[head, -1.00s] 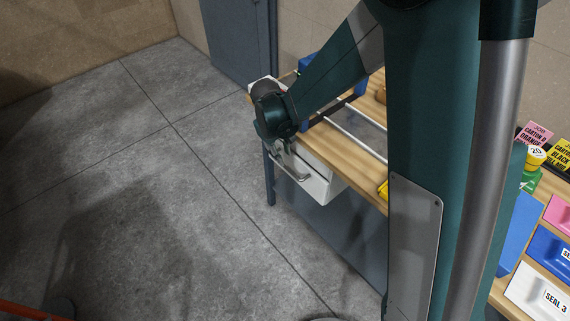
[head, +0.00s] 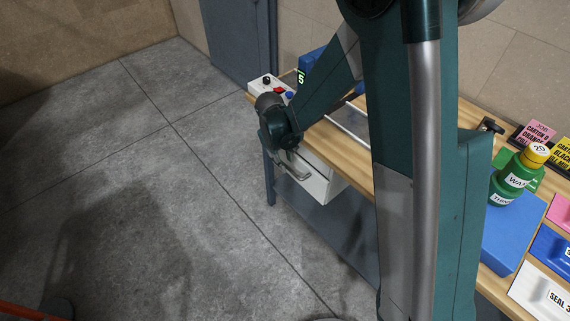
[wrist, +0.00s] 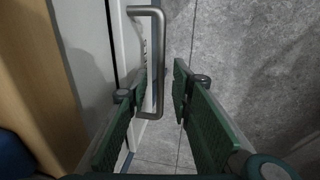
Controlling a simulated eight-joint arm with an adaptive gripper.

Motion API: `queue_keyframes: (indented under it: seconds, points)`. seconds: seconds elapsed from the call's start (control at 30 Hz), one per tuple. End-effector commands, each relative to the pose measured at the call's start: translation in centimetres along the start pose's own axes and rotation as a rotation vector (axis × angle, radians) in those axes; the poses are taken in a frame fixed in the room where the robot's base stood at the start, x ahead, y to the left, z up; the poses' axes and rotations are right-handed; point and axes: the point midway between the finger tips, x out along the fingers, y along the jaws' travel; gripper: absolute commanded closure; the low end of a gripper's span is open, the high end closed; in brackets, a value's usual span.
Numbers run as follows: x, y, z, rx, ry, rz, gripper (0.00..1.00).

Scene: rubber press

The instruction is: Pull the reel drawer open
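The reel drawer (head: 322,187) is a white box under the front edge of the wooden bench, with a grey bar handle (head: 299,173) on its front. In the wrist view the handle (wrist: 158,62) stands out from the white drawer front (wrist: 97,45). My gripper (wrist: 161,82) is open, with its green fingers on either side of the handle bar, the left one on the drawer-front side. I cannot tell whether either finger touches the bar.
The wooden bench (head: 345,152) carries a white control box (head: 263,87) with coloured buttons at its far left. Green bottles (head: 514,178) stand on a blue block (head: 508,235) at the right. The grey floor (head: 190,220) in front of the drawer is clear.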

Motion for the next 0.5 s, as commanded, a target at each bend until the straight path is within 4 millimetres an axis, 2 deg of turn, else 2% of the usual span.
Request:
queue_keyframes:
  seconds: [0.2,0.5]
  points:
    - [1.6,0.0,0.0,0.000,0.000,0.000,0.77]
    - [1.9,0.0,0.0,-0.001,0.000,0.000,0.77]
